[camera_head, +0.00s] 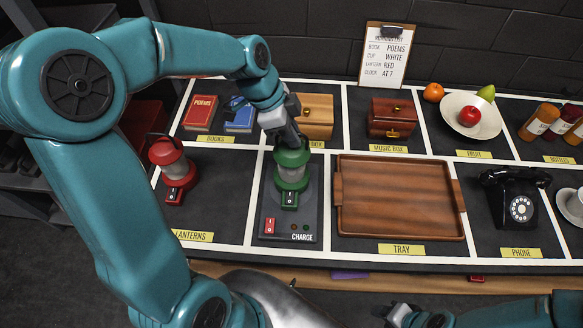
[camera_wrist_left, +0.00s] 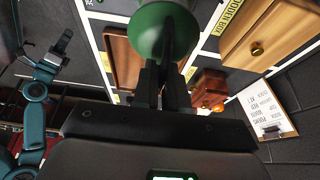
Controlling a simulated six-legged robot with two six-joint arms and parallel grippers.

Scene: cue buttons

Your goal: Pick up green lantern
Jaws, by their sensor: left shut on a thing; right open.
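The green lantern (camera_head: 291,172) is upright at the CHARGE pad (camera_head: 308,215); I cannot tell whether its base touches the pad. My left gripper (camera_head: 290,139) is at the lantern's top, coming from above. In the left wrist view the fingers (camera_wrist_left: 161,85) are shut at the top of the green lantern (camera_wrist_left: 160,30), on its handle, which they mostly hide. My right gripper (camera_head: 400,316) is open and empty at the bottom edge of the head view, apart from the table things; it also shows in the left wrist view (camera_wrist_left: 62,44).
A red lantern (camera_head: 177,167) stands left of the pad. A wooden tray (camera_head: 345,203) lies to the right, with a black phone (camera_head: 514,198) beyond. A wooden box (camera_head: 317,115) and a music box (camera_head: 393,117) stand behind. A clipboard list (camera_head: 386,60) leans at the back.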

